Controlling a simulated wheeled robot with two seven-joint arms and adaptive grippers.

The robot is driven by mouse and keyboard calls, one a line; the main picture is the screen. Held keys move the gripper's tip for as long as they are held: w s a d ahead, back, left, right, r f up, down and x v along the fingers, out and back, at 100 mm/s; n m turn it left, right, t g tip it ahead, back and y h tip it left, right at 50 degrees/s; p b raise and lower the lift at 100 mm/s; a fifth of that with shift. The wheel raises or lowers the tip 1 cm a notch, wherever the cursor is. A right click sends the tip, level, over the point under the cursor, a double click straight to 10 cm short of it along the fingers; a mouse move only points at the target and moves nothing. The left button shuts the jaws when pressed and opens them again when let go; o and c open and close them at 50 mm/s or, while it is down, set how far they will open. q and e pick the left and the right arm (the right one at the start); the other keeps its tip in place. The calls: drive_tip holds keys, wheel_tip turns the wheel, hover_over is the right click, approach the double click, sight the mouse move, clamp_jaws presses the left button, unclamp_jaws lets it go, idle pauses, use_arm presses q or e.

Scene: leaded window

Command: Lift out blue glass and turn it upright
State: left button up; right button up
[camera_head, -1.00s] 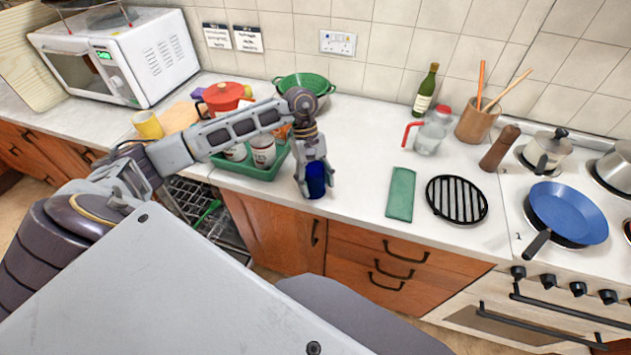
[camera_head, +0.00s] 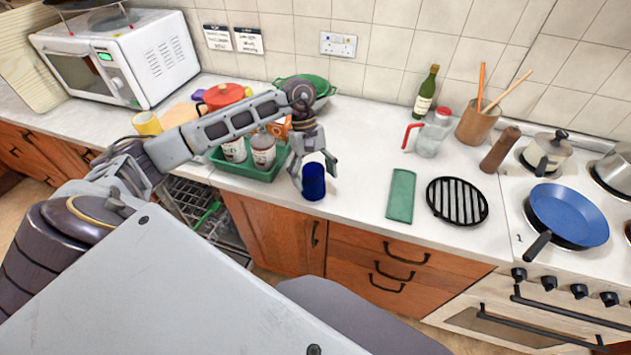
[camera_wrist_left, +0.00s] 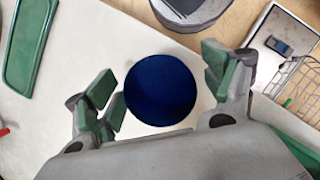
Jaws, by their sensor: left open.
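The blue glass (camera_head: 314,182) stands on its end on the white counter, close to the front edge. In the left wrist view the glass (camera_wrist_left: 160,90) shows as a dark blue round seen from above, and it looks like an open mouth. My left gripper (camera_head: 313,166) is open just above and behind the glass. In the left wrist view the two green-padded fingers (camera_wrist_left: 162,80) are spread to either side of the glass, with gaps between. My right gripper is not in view.
A green tray (camera_head: 243,169) with jars stands left of the glass. An open dishwasher rack (camera_head: 195,192) lies below the counter at left. A green cloth (camera_head: 401,195) and black grid trivet (camera_head: 457,200) lie to the right. The counter between glass and cloth is clear.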

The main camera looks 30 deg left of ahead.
use_arm(q)
drive_tip(key=v, duration=0.9)
drive_tip(key=shift+r, duration=0.25)
idle(0.4)
